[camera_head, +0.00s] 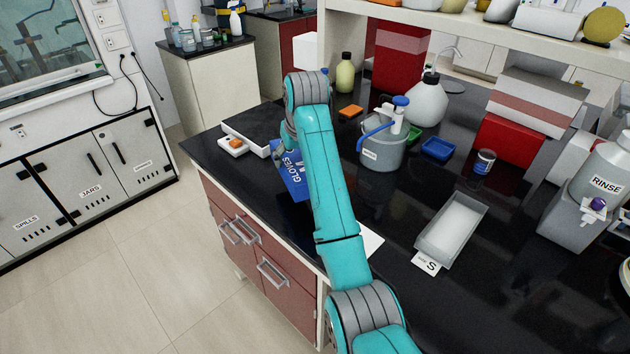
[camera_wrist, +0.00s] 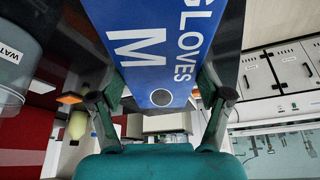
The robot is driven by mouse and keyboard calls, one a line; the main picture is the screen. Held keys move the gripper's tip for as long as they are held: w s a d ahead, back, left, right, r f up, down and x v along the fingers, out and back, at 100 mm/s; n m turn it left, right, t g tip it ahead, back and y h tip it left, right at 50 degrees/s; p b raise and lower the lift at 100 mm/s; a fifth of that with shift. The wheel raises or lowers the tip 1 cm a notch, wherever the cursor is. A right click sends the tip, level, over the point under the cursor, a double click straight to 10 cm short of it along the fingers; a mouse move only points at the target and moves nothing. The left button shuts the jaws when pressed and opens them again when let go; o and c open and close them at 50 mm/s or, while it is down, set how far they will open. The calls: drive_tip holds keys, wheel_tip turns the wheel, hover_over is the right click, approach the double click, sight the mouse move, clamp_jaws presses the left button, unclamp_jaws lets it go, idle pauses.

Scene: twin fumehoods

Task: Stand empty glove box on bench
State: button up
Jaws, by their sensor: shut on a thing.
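The glove box is blue with white lettering "GLOVES" (camera_head: 290,178), partly hidden behind my teal arm in the head view. In the wrist view the box (camera_wrist: 165,45) fills the upper middle, showing "GLOVES", a large "M" and a dark round spot. My gripper (camera_wrist: 160,98) is shut on the box, one finger on each side of it. The bench (camera_head: 405,205) is a black glossy top, and the box is at its left front part. I cannot tell whether the box touches the bench.
Beside the box stand a grey bucket (camera_head: 382,152) with blue-handled tools and a dark flat-topped device (camera_head: 255,125). An orange sponge (camera_head: 350,111), a blue tray (camera_head: 437,149) and a long grey tray (camera_head: 452,228) lie further right. Dark bench surface is bare between bucket and long tray.

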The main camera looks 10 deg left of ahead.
wheel_tip(320, 180, down, 7)
drive_tip(key=shift+f, duration=0.15)
drive_tip(key=shift+f, duration=0.1)
idle(0.3)
drive_tip(key=o, duration=1.1)
drive_tip(key=shift+c, duration=0.2)
drive_tip(key=v, duration=1.1)
drive_tip(key=shift+w, duration=0.1)
drive_tip(key=shift+s+d+r, duration=0.1)
drive_tip(key=shift+s+r, duration=0.15)
drive_tip(key=shift+r, duration=0.4)
